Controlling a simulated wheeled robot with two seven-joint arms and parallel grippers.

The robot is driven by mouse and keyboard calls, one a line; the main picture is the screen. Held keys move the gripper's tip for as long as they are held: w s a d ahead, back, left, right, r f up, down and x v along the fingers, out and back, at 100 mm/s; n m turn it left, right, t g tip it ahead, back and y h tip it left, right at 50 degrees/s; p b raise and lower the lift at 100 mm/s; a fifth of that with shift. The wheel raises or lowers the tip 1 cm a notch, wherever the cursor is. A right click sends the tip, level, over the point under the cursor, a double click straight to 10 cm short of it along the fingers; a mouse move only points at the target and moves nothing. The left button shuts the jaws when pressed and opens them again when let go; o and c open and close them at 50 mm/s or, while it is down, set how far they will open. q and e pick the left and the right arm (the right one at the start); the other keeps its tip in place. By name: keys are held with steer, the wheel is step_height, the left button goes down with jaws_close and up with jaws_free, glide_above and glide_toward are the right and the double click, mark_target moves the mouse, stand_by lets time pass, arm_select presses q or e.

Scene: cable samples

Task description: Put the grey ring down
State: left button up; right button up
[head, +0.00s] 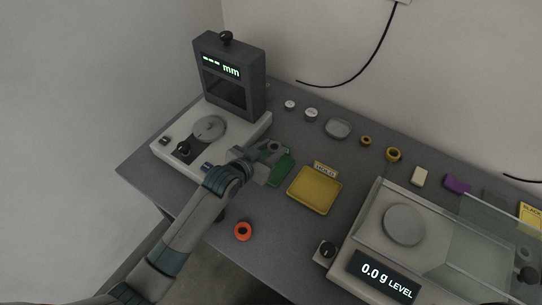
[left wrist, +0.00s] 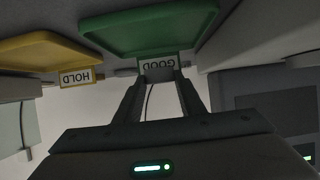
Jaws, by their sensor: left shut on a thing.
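My left gripper (head: 272,150) is at the green tray (head: 282,168), in front of and partly over it in the head view. It is shut on a small grey thing at its fingertips, which I take to be the grey ring (head: 273,147); its outline is hard to make out. In the left wrist view the fingers (left wrist: 160,78) point toward the green tray (left wrist: 150,28) and its GOOD label (left wrist: 158,66), with the ring not clear between them. I cannot tell whether the ring touches the tray. My right gripper is not in view.
A yellow HOLD tray (head: 314,191) lies right of the green one. A gauge with an mm display (head: 230,72) stands left, a scale (head: 404,224) right. An orange ring (head: 243,231) lies near the front edge.

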arm_select(q)
step_height(320, 180, down, 3)
steer(key=shift+r+p, duration=0.15)
steer(key=shift+p, duration=0.35)
steer(key=shift+f, duration=0.55)
steer(key=shift+f, duration=0.15)
steer(key=o, duration=1.1)
